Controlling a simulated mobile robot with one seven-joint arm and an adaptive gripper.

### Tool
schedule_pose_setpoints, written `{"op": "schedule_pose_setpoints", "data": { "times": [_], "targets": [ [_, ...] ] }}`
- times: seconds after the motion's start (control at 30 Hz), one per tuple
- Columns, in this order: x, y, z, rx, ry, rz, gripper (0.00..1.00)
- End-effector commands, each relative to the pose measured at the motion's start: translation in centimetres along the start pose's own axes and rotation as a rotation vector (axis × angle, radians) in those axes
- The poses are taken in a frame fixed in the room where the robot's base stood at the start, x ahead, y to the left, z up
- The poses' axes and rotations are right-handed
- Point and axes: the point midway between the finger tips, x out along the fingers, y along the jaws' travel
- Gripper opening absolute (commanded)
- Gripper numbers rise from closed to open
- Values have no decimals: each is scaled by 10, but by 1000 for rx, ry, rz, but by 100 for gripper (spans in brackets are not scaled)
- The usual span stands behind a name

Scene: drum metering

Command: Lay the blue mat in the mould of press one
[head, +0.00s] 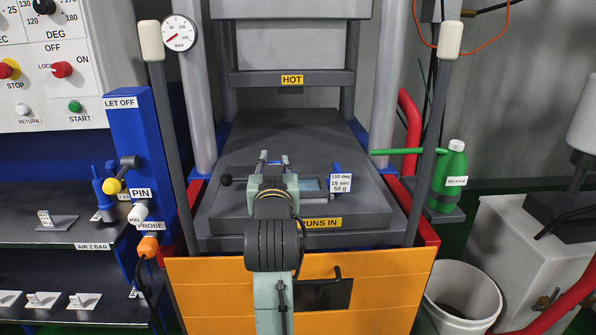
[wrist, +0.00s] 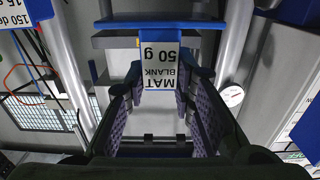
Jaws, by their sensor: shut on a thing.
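My gripper (head: 275,159) reaches forward over the press bed and is shut on the blue mat's upright tab, which carries a white "MAT BLANK 50 g" label. In the wrist view the picture is upside down; the blue mat (wrist: 125,24) shows edge-on as a thin strip beyond the fingertips (wrist: 160,75). The grey mould (head: 236,197) sits on the press's lower plate, with a black knob at its left. A dull blue patch (head: 313,184) shows at its right part. My arm hides most of the mat and mould; I cannot tell whether they touch.
A blue stand with a "150 deg, 15 sec, 50 g" card (head: 341,183) stands right of the mould. The "HOT" upper plate (head: 292,79) is raised above the bed. Uprights flank the bed. A green release bottle (head: 447,178) with a long nozzle points in from the right.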

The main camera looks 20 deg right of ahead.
Motion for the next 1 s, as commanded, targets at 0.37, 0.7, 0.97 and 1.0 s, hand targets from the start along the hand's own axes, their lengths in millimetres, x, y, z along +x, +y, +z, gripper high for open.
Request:
{"op": "schedule_pose_setpoints", "data": {
  "times": [0.37,0.7,0.97,1.0],
  "targets": [
    [38,47,5,-1,0,-1,0],
    [45,56,38,0,-2,-1,0],
    [45,56,41,-1,2,-1,0],
    [45,56,41,-1,2,-1,0]
  ]
}}
